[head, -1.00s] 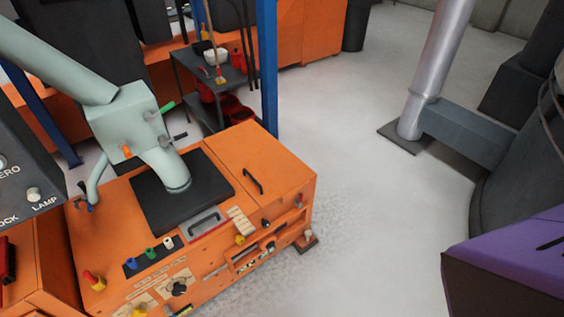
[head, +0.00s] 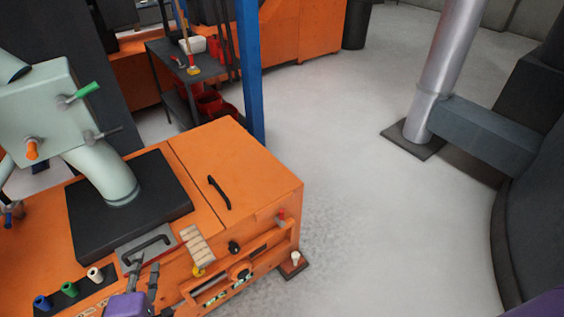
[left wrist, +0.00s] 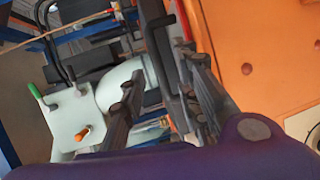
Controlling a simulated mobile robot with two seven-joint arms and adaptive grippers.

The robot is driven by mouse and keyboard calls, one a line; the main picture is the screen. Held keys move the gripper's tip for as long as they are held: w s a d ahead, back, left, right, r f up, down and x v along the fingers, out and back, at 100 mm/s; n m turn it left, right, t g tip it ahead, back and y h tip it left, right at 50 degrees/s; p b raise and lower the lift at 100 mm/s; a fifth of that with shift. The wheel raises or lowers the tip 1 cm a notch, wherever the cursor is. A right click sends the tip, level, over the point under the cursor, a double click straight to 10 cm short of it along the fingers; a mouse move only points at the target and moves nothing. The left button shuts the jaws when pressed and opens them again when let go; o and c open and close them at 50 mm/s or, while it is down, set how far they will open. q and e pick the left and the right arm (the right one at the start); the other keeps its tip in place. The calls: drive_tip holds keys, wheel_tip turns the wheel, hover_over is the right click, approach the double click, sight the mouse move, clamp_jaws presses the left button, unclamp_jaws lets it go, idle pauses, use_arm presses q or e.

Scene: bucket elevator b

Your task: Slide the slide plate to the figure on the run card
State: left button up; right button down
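A grey plate with a black bar handle (head: 150,246) is set in the orange machine's top, in front of the black pad; it may be the slide plate. My left gripper (head: 145,272) is just in front of this handle, its dark fingers apart. In the left wrist view the fingers of my left gripper (left wrist: 168,60) are spread, with a black bar (left wrist: 162,45) between or just beyond them; contact cannot be told. No readable run card shows; a block of pale strips (head: 198,243) lies right of the plate. My right gripper is out of view.
A pale green box and pipe (head: 105,175) rise from the black pad (head: 165,185), left of the handle. Blue, green and white knobs (head: 69,288) stand at the front left. A black lid handle (head: 219,192) lies behind right.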

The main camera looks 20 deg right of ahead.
sight(143, 248)
use_arm(q)
drive_tip(key=shift+n, duration=0.6)
drive_tip(key=x, duration=0.5)
drive_tip(key=b+x, duration=0.1)
drive_tip(key=x, duration=0.1)
drive_tip(key=shift+w+a+r, duration=0.1)
drive_tip(key=shift+w+a, duration=0.25)
drive_tip(key=shift+a, duration=0.05)
clamp_jaws()
